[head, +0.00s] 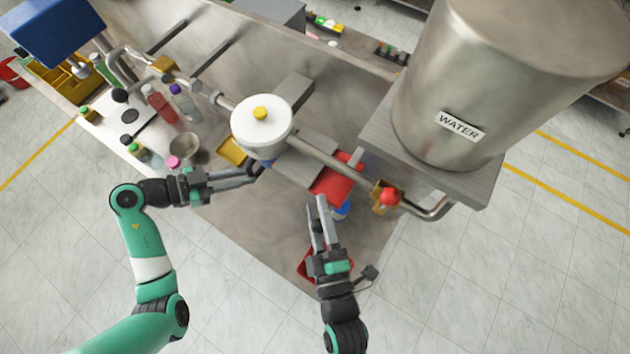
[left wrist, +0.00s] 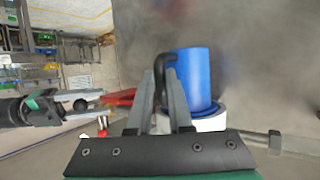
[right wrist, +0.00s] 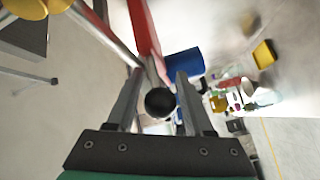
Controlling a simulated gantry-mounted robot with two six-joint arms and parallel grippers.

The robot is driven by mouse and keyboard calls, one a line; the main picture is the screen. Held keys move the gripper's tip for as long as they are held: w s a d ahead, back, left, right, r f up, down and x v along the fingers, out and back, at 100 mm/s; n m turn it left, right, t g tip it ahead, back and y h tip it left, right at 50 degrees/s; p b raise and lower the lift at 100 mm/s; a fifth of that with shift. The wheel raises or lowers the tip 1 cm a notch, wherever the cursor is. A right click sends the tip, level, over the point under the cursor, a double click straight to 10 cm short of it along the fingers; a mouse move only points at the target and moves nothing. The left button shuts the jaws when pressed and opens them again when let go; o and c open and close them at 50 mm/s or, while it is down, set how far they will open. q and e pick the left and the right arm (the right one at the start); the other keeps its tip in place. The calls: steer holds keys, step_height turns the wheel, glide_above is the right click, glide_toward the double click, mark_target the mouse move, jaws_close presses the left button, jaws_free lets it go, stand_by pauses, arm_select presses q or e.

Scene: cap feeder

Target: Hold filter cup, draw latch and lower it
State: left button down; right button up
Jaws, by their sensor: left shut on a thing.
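The filter cup (left wrist: 196,75) is blue and sits under the white housing (head: 262,130) with a yellow knob. A black curved handle (left wrist: 160,72) is beside the cup. My left gripper (head: 254,175) is shut on this handle; it also shows in the left wrist view (left wrist: 163,95). My right gripper (head: 318,208) is open below a red plate (head: 336,180). A black ball knob (right wrist: 160,102) lies between its fingers, with gaps on both sides. The knob also shows in the left wrist view (left wrist: 80,105). In the head view the knob is hidden; whether it belongs to the latch is unclear.
A large water tank (head: 500,80) stands on a shelf at the right, with a red ball valve (head: 389,196) on the pipe below. A red tray (head: 308,264) lies near my right gripper.

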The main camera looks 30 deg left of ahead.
steer(key=shift+o, duration=0.7)
steer(key=shift+a+r, duration=0.1)
steer(key=v, duration=1.2)
arm_select(q)
step_height(320, 180, down, 5)
steer(key=shift+r+b, duration=0.1)
steer(key=shift+b, duration=0.75)
arm_select(e)
steer(key=shift+f, duration=0.9)
